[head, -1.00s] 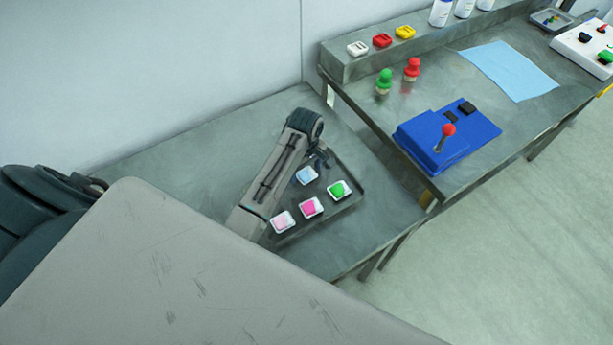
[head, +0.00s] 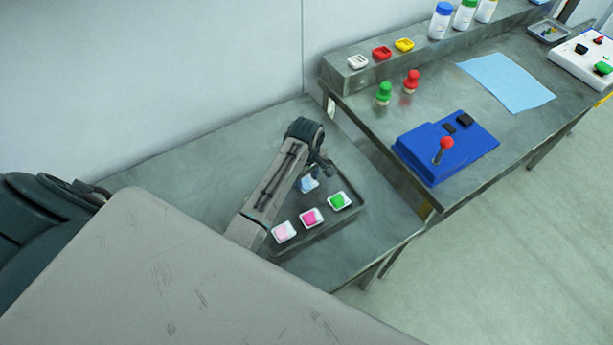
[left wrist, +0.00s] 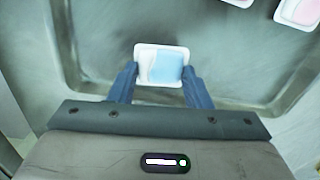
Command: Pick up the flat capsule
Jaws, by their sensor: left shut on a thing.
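The flat capsule with a light blue face (head: 307,185) and a white rim is at the back of the dark tray (head: 348,222) in the head view, partly hidden by my left gripper (head: 318,173). In the left wrist view the capsule (left wrist: 161,65) lies between the two fingertips of my left gripper (left wrist: 160,75), one at each side, and the gripper is shut on it. I cannot tell whether the capsule touches the tray floor. My right gripper is not in view.
Green (head: 340,201), magenta (head: 312,217) and pale pink (head: 284,231) capsules lie in the same tray. A higher bench to the right holds a blue device with a red-knobbed lever (head: 445,150), green (head: 384,93) and red (head: 411,82) knobbed pieces, and a light blue sheet (head: 507,82).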

